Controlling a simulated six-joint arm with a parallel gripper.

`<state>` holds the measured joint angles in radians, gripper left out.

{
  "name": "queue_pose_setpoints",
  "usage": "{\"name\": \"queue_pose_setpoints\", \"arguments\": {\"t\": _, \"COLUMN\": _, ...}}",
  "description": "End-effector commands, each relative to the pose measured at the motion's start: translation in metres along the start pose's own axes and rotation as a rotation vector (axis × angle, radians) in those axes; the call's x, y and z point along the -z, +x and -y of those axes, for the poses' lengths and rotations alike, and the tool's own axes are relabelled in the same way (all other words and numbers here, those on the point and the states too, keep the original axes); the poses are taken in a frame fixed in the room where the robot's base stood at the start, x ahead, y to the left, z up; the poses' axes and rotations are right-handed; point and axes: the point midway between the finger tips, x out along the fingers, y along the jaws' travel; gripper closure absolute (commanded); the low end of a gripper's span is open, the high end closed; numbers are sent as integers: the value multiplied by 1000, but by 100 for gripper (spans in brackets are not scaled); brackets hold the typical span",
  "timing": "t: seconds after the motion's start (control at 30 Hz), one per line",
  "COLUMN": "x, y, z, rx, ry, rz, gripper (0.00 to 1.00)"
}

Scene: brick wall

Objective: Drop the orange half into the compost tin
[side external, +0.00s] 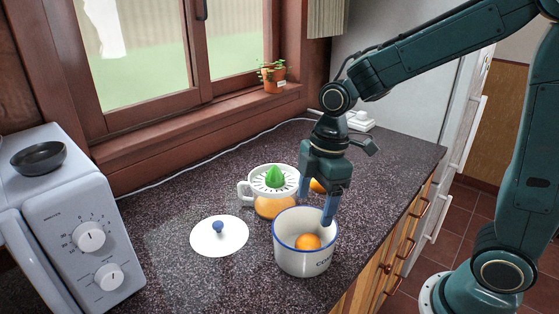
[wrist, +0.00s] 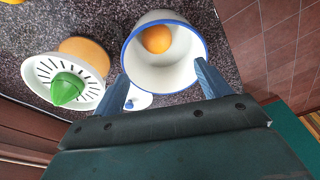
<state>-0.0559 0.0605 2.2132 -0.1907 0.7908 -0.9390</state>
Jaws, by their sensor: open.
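The compost tin (side external: 303,263) is a white enamel pot with a blue rim and dark lettering, upright on the counter; it also shows in the wrist view (wrist: 185,77). The orange half (side external: 307,242) lies inside the tin, and it also shows against the tin's inner wall in the wrist view (wrist: 156,39). Which side of it faces up is unclear. My gripper (side external: 317,211) is open and empty at the tin's mouth, pointing down; in the wrist view its two fingers (wrist: 164,74) stand apart at the rim, clear of the orange half.
A juicer (side external: 273,190) with a green cone stands behind the tin. A white lid (side external: 219,237) with a blue knob lies to the left. Another orange piece (side external: 318,186) is partly hidden behind my gripper. A microwave (side external: 75,225) stands at left. The counter's front edge is close right of the tin.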

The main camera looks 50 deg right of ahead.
Motion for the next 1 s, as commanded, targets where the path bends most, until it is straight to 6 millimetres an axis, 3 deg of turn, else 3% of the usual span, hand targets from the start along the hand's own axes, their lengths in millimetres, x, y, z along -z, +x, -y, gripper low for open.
{"name": "queue_pose_setpoints", "arguments": {"t": 0.53, "x": 0, "y": -88, "z": -1, "rx": -2, "ry": 0, "rz": -1, "gripper": 24}}
{"name": "queue_pose_setpoints", "arguments": {"t": 0.73, "x": 0, "y": -103, "z": 0, "rx": -1, "ry": -1, "rz": -1, "gripper": 24}}
{"name": "queue_pose_setpoints", "arguments": {"t": 1.0, "x": 0, "y": -106, "z": 0, "rx": 1, "ry": -1, "rz": 1, "gripper": 24}}
